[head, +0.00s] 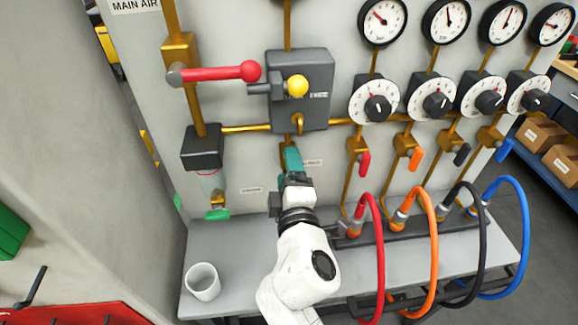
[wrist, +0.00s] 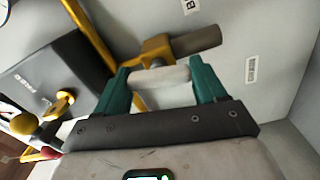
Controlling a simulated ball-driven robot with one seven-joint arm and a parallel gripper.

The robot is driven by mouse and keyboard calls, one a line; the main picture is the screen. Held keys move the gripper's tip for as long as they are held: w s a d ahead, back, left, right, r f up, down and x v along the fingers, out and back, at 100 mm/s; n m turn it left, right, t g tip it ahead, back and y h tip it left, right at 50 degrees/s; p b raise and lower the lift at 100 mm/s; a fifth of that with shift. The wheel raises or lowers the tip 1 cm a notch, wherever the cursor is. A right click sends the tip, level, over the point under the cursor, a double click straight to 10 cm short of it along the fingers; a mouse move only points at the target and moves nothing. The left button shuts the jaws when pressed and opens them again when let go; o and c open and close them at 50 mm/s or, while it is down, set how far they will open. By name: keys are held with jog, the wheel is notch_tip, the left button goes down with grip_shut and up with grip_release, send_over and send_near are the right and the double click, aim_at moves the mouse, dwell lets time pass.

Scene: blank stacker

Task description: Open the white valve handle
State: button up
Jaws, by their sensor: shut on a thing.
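The white valve handle (wrist: 158,86) shows in the wrist view as a pale bar between the two green fingers of my gripper (wrist: 163,83). The fingers are shut on it. Behind it is a brass valve body (wrist: 156,48) with a dark grey cylinder (wrist: 198,40) sticking out to the right. In the head view my gripper (head: 292,160) is just below the dark grey box on the panel. It hides the white handle there, so I cannot tell the handle's angle from that view.
The dark box (head: 315,70) with a yellow knob (head: 297,86) is above my gripper, and a red lever (head: 220,73) is to its left. Coloured hoses (head: 376,255) loop at the right. A white cup (head: 203,281) stands on the grey shelf (head: 238,250).

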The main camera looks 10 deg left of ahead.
jog(key=shift+f+n+p, duration=0.1)
jog(key=shift+n+p, duration=0.25)
jog(key=shift+n, duration=0.75)
jog(key=o, duration=1)
jog(key=shift+c, duration=0.2)
jog(key=v, duration=1.1)
jog(key=shift+b, duration=0.35)
jog(key=shift+w, duration=0.1)
